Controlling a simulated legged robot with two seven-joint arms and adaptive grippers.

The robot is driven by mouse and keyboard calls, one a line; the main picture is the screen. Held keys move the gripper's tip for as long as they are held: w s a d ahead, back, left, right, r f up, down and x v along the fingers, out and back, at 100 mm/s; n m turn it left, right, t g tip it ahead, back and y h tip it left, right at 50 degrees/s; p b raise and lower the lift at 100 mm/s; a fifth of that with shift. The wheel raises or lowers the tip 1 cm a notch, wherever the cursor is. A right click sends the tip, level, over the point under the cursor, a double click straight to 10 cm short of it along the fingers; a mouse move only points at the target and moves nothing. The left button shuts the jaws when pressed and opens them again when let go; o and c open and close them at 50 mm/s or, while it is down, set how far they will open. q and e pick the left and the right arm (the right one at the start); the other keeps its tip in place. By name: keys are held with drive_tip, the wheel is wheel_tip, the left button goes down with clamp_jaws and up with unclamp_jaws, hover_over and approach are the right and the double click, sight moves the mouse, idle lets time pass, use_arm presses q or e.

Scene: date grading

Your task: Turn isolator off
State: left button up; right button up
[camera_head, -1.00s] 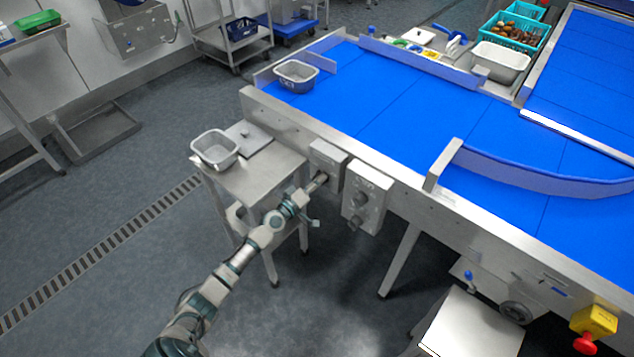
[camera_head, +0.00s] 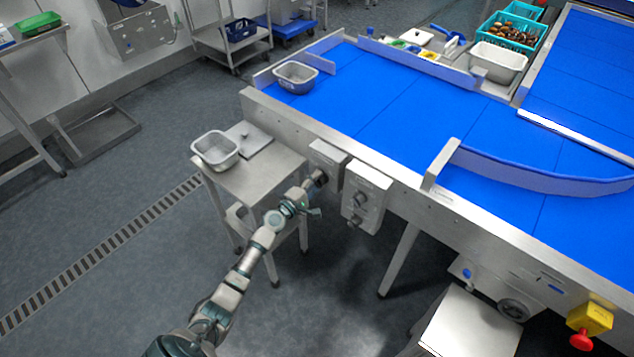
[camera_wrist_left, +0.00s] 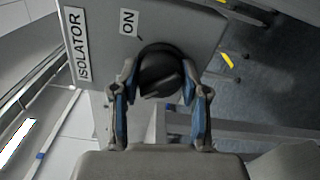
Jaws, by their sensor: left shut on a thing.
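The isolator is a grey box (camera_head: 328,160) on the side of the conveyor frame. In the left wrist view its face (camera_wrist_left: 100,40) carries an ISOLATOR label (camera_wrist_left: 76,46) and an ON label (camera_wrist_left: 129,22). A black rotary knob (camera_wrist_left: 160,72) sticks out of that face. My left gripper (camera_wrist_left: 160,92) is shut on the knob, one blue-lined finger on each side. The gripper also shows in the head view (camera_head: 318,181), up against the box. The knob itself is hidden there. My right gripper is not in view.
A second grey control box (camera_head: 366,197) with knobs sits just right of the isolator. A small steel table (camera_head: 262,178) with a metal tub (camera_head: 216,150) stands left of it. A red emergency button (camera_head: 581,341) is at lower right.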

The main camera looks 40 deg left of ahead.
use_arm(q)
drive_tip(key=shift+s+f, duration=0.1)
drive_tip(key=shift+f, duration=0.2)
drive_tip(key=o, duration=1.1)
drive_tip(key=shift+o, duration=0.2)
drive_tip(key=shift+a, duration=0.15)
drive_tip(key=s+a, duration=0.1)
drive_tip(key=s, duration=1)
drive_tip(key=shift+s, duration=0.4)
drive_tip(key=shift+f, duration=0.1)
